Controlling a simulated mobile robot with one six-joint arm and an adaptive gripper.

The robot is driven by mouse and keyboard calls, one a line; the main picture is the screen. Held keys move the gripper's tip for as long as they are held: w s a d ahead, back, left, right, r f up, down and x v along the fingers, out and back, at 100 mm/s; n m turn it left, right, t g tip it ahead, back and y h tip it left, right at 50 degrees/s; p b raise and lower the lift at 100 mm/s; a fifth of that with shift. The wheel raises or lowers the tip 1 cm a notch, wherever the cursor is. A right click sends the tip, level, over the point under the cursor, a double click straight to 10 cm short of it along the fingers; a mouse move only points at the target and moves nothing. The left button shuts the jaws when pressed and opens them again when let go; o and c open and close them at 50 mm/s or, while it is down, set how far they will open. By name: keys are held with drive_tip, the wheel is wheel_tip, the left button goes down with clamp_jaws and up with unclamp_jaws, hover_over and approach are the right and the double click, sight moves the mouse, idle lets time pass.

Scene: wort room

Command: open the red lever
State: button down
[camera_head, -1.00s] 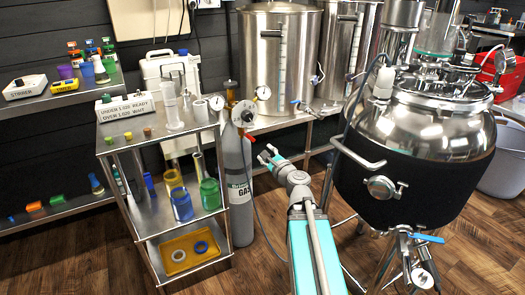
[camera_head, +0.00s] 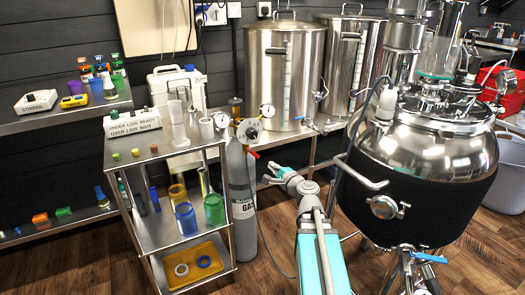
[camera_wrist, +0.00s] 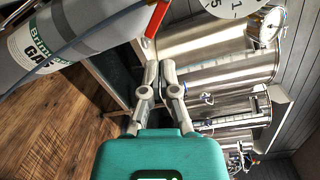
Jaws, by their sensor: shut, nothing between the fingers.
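The red lever (camera_wrist: 156,19) shows at the top of the wrist view, close to the neck of the grey gas cylinder (camera_wrist: 72,35). In the head view it is a small red spot (camera_head: 254,154) at the cylinder's valve, just above my gripper (camera_head: 270,174). In the wrist view, my gripper (camera_wrist: 159,68) has its two fingers side by side with nothing held between them. The fingertips are below the lever in that picture and appear apart from it. The lever's pivot is cut off by the top edge of the wrist view.
A steel trolley (camera_head: 172,232) with bottles stands left of the cylinder (camera_head: 241,190). A black-jacketed steel vessel (camera_head: 415,190) stands to the right. Steel pots (camera_head: 284,75) are on the bench behind. A dark hose hangs beside the cylinder. Wood floor (camera_wrist: 50,130) is open.

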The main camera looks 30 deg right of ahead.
sight(253, 154)
drive_tip(key=shift+w+d+r+n+g+y+p, duration=0.1)
drive_tip(key=shift+d+r+n+g+y+p, duration=0.45)
drive_tip(key=shift+n, duration=1.7)
drive_tip(key=shift+d+r+n+g+y+p, duration=0.15)
drive_tip(key=shift+d+n+p, duration=0.4)
drive_tip(key=shift+n, duration=1.65)
drive_tip(key=shift+w+d+r+n+g+y+p, duration=0.1)
drive_tip(key=shift+d+r+n+g+y+p, duration=0.2)
drive_tip(key=shift+n+p, duration=1.25)
drive_tip(key=shift+n+b, duration=0.7)
drive_tip(key=shift+n, duration=0.1)
drive_tip(key=shift+w, duration=0.1)
drive_tip(key=b+x, duration=0.1)
drive_tip(key=x, duration=0.8)
drive_tip(key=shift+w+b, duration=0.35)
drive_tip(key=shift+w, duration=0.05)
drive_tip(key=shift+s+d, duration=0.1)
